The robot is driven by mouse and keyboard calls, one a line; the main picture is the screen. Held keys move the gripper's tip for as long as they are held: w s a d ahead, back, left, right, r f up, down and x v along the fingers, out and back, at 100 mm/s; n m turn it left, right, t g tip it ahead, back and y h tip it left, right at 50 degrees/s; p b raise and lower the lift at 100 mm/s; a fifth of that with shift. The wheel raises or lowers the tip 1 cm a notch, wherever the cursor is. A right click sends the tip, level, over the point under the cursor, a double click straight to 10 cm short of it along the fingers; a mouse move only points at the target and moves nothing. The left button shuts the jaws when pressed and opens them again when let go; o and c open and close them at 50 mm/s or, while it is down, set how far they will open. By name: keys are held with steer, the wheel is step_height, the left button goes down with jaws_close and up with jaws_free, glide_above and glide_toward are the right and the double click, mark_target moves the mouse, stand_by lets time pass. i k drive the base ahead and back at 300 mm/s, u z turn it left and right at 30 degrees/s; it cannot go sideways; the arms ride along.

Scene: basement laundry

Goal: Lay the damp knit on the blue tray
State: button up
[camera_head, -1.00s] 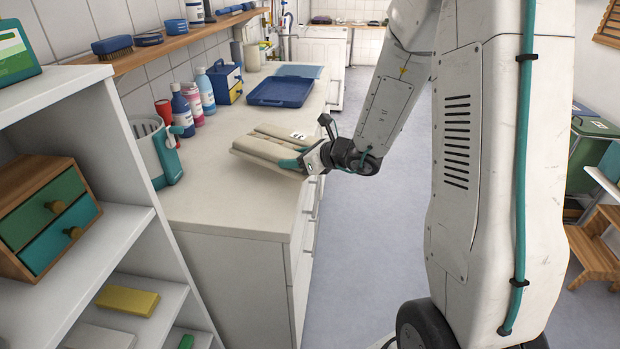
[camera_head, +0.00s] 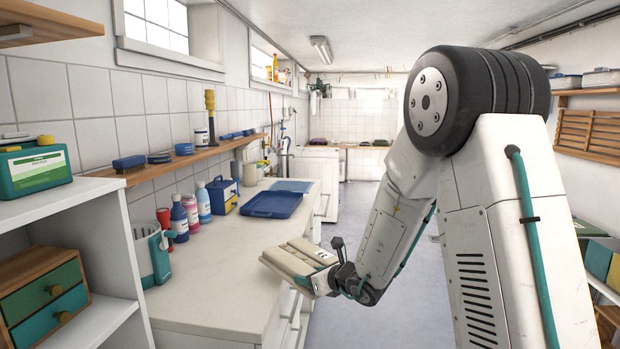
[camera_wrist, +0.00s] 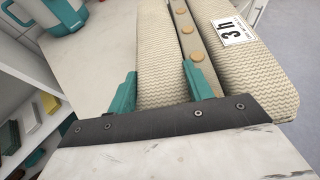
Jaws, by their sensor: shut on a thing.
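The damp knit (camera_head: 290,262) is a folded cream-coloured knit with a buttoned strip and a white label reading "3 h". My gripper (camera_wrist: 160,92) is shut on its near edge, with the teal fingers against the knit in the wrist view. In the head view my gripper (camera_head: 326,280) holds the knit out flat at the counter's right edge; I cannot tell the exact gap to the counter. The blue tray (camera_head: 272,205) lies on the counter farther back, and it looks empty.
The white counter (camera_head: 205,295) is bare in front of the tray. Bottles (camera_head: 190,212), a teal-handled jug (camera_head: 151,255) and a blue box (camera_head: 223,195) stand along its left side. A blue flat sheet (camera_head: 291,186) lies behind the tray. White shelving (camera_head: 115,260) stands at near left.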

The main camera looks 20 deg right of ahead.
mark_target(276, 205)
steer(key=z, duration=2.1)
steer(key=i, duration=2.35)
steer(key=u, duration=2.95)
steer(key=i, duration=1.5)
